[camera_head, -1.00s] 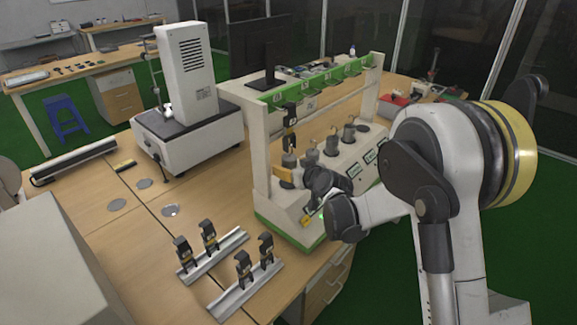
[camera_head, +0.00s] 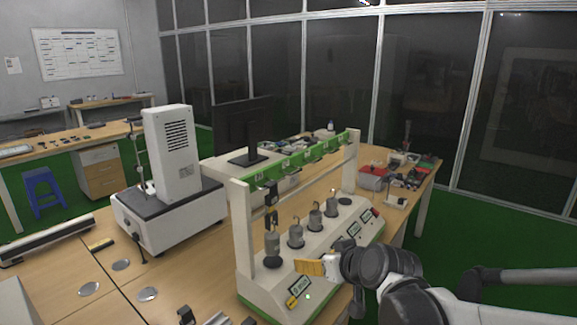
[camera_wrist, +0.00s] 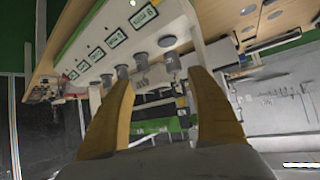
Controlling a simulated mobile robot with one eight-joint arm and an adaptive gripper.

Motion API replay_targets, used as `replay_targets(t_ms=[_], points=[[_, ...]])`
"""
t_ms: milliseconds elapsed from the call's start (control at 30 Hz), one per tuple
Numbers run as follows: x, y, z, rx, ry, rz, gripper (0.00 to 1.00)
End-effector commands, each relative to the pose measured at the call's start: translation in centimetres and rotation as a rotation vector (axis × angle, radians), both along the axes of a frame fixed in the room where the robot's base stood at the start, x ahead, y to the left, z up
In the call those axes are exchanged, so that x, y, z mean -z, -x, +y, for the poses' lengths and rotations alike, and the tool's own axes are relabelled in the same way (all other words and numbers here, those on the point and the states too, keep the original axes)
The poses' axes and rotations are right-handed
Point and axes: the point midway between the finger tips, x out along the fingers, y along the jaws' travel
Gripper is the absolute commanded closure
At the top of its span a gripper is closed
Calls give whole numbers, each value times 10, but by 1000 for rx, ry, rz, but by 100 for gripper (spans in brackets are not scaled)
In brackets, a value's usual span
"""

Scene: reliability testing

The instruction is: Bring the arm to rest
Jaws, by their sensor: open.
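My gripper (camera_head: 310,268) is in front of the near side of the white and green test rig (camera_head: 245,240). Its yellow fingers show in the head view beside the rig's front panel. In the wrist view my gripper (camera_wrist: 162,95) has its two yellow fingers spread apart with nothing between them. The rig (camera_wrist: 90,30) shows beyond the fingers with its labelled panel and grey cylinders. My arm reaches in from the lower right of the head view.
The rig carries several grey cylinders (camera_head: 296,236) under a green top bar (camera_head: 310,155). A white machine (camera_head: 172,160) and a monitor (camera_head: 242,130) stand behind on the wooden table (camera_head: 205,280). Green floor (camera_head: 480,225) lies open at the right.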

Motion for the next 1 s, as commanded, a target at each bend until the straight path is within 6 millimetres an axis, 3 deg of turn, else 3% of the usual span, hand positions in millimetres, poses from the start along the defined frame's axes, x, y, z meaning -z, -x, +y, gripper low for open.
replay_targets(t_ms=[133, 300, 500, 667, 1000], points=[[-10, 64, -37, 91, 32, 104, 33], [-5, 138, -78, 218, 70, 215, 33], [7, 197, -111, 338, 103, 296, 33], [12, 214, -121, 378, 113, 318, 33], [12, 214, -121, 379, 114, 319, 33]])
